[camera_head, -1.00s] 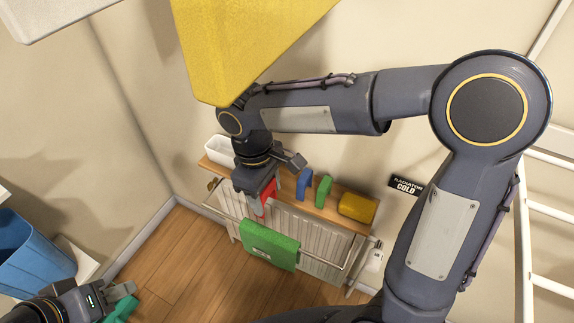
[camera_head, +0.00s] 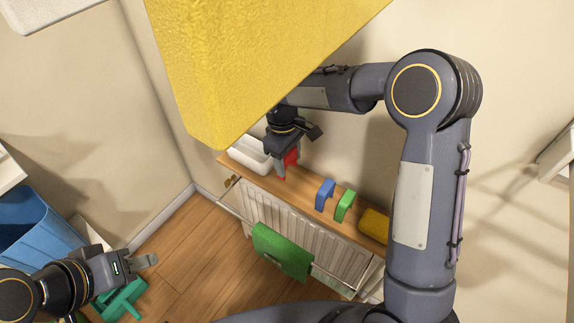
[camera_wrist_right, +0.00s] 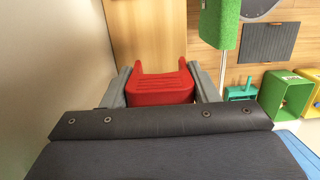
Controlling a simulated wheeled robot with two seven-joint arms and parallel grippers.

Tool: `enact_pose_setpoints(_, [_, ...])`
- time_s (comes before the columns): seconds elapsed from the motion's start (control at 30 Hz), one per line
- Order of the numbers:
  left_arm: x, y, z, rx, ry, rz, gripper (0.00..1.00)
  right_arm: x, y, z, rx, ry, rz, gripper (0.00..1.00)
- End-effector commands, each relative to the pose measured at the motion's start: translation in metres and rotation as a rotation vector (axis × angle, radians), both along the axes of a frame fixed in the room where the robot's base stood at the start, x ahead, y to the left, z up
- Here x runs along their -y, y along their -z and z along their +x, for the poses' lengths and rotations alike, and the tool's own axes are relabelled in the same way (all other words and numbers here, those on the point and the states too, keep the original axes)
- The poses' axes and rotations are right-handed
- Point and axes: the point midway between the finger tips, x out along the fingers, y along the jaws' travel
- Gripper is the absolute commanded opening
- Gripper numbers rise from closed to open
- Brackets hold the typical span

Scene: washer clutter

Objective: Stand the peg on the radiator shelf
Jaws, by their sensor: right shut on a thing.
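The red peg (camera_head: 291,158) is between the fingers of my right gripper (camera_head: 287,168), which is shut on it. It sits at the left part of the wooden radiator shelf (camera_head: 305,186), next to a white tray. I cannot tell whether its lower end touches the shelf. In the right wrist view the red peg (camera_wrist_right: 162,84) shows its forked end, with a grey finger on each side and the wooden shelf (camera_wrist_right: 146,30) beyond it. My left gripper (camera_head: 147,260) is low at the left, away from the shelf; its finger opening is unclear.
The white tray (camera_head: 250,153) is at the shelf's left end. A blue peg (camera_head: 325,194), a green peg (camera_head: 345,206) and a yellow block (camera_head: 374,225) stand to the right. A green cloth (camera_head: 283,250) hangs on the front rail. A large yellow shape (camera_head: 240,65) blocks the upper view.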

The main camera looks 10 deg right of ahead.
Motion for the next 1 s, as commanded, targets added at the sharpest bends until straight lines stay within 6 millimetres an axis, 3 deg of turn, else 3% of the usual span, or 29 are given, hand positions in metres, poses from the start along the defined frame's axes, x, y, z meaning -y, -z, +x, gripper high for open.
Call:
enact_pose_setpoints(0.33, [0.0, -0.001, 0.0, 0.0, 0.0, 0.0, 0.36, 0.0, 0.026, 0.021, -0.001, 0.002, -0.001, 0.33])
enact_pose_setpoints(0.53, [0.0, 0.001, 0.0, 0.0, 0.0, 0.0, 0.36, 0.0, 0.055, 0.022, -0.003, 0.0, 0.0, 0.33])
enact_pose_setpoints(0.93, [0.0, 0.004, 0.0, 0.0, 0.0, 0.0, 0.36, 0.0, 0.061, 0.022, 0.001, 0.001, 0.001, 0.33])
enact_pose_setpoints(0.97, [0.0, 0.003, 0.0, 0.0, 0.0, 0.0, 0.36, 0.0, 0.061, 0.022, 0.001, 0.001, 0.001, 0.57])
enact_pose_setpoints(1.0, [0.0, 0.003, 0.0, 0.0, 0.0, 0.0, 0.36, 0.0, 0.06, 0.022, 0.001, 0.001, 0.001, 0.62])
